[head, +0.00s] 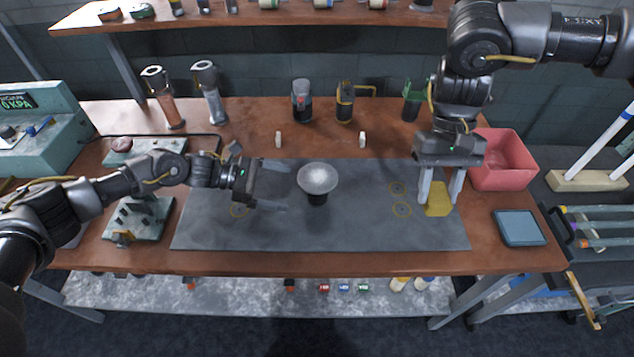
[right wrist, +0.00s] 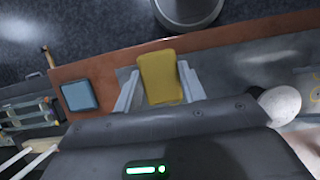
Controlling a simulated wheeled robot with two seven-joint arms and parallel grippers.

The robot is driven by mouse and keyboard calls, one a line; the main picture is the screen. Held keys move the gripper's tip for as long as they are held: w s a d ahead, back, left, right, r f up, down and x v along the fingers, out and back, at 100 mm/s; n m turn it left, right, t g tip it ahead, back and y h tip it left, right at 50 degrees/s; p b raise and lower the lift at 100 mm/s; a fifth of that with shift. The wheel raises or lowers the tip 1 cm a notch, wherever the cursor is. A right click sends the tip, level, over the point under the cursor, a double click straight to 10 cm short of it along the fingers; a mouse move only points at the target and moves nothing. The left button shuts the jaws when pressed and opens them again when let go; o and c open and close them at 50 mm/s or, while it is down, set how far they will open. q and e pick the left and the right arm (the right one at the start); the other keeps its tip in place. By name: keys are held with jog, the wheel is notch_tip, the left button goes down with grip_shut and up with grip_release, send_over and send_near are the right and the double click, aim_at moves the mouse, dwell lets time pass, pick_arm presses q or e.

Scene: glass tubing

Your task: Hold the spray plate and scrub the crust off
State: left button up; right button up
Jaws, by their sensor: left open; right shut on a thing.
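The spray plate (head: 318,177) is a round, speckled grey-white disc on a short dark stand (head: 317,199) in the middle of the grey mat. Its pale disc also shows at the right of the right wrist view (right wrist: 280,103). My left gripper (head: 279,187) is open and level, left of the plate, its fingers pointing at it with a gap between. My right gripper (head: 440,200) points down at the mat's right side, shut on a yellow scrubbing pad (head: 438,203). The pad (right wrist: 160,76) shows between its two pale fingers in the right wrist view.
The grey mat (head: 350,236) is mostly clear around the plate. A red bin (head: 505,160) and a blue-grey tablet (head: 520,228) lie to the right. Bottles and tools (head: 302,101) stand along the back. Fixtures (head: 137,217) stand at the left.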

aim_at(307, 201)
pick_arm(q)
jog(key=x, duration=0.2)
jog(key=p+x, duration=0.1)
jog(key=x, duration=0.2)
jog(key=shift+s+d+r, duration=0.15)
jog(key=shift+s+r, duration=0.05)
pick_arm(e)
jog(key=shift+s+d+r, duration=0.1)
jog(key=shift+s+r, duration=0.15)
jog(key=shift+r, duration=0.4)
pick_arm(q)
jog(key=shift+d+f+b, duration=0.65)
jog(key=shift+d+b, duration=0.3)
jog(key=shift+b, duration=0.3)
pick_arm(e)
notch_tip(307, 201, down, 2)
jog(key=shift+f, duration=0.2)
pick_arm(q)
jog(key=shift+w+d+f+b, duration=0.15)
jog(key=shift+d+b, duration=0.3)
jog(key=shift+d, duration=0.15)
pick_arm(e)
jog(key=shift+w+f, duration=0.15)
jog(key=shift+f, duration=0.35)
pick_arm(q)
jog(key=shift+d, duration=0.3)
jog(key=c, duration=1.5)
jog(key=shift+o, duration=0.2)
